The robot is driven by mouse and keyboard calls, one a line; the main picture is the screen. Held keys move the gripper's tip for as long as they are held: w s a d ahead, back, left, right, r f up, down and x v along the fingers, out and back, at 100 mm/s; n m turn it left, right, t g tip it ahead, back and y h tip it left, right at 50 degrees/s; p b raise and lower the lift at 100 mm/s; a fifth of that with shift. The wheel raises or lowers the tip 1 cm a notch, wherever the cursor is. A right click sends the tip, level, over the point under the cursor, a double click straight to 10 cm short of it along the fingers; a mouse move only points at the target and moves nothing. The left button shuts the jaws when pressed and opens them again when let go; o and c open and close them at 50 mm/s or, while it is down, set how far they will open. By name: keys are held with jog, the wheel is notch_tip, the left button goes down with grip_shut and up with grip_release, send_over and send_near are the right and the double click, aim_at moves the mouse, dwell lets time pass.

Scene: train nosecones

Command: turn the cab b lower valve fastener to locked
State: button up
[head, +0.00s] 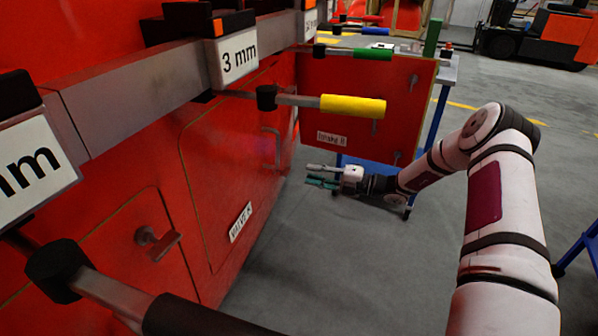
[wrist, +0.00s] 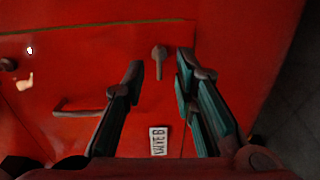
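In the wrist view, a grey fastener (wrist: 159,58) sits on the red cab wall, its narrow lever pointing down the picture. It lies between the fingertips of my gripper (wrist: 160,66), with red gaps on both sides. The fingers are apart and hold nothing. A white label (wrist: 158,140), apparently reading VALVE B, is nearer my palm. In the head view, my gripper (head: 322,176) is low beside the cab, fingers pointing left to the valve hatch (head: 215,175). The hatch label (head: 240,222) shows there. I cannot clearly make out this fastener in the head view.
A grab handle (wrist: 85,108) is left of my fingers. Padded bars, one yellow (head: 352,106), jut out above the gripper. A red INTAKE B panel (head: 350,90) on a blue stand is behind my arm. A T-shaped fastener (head: 157,243) is on another hatch. Grey floor (head: 320,270) is clear.

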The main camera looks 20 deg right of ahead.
jog(key=shift+v, duration=1.85)
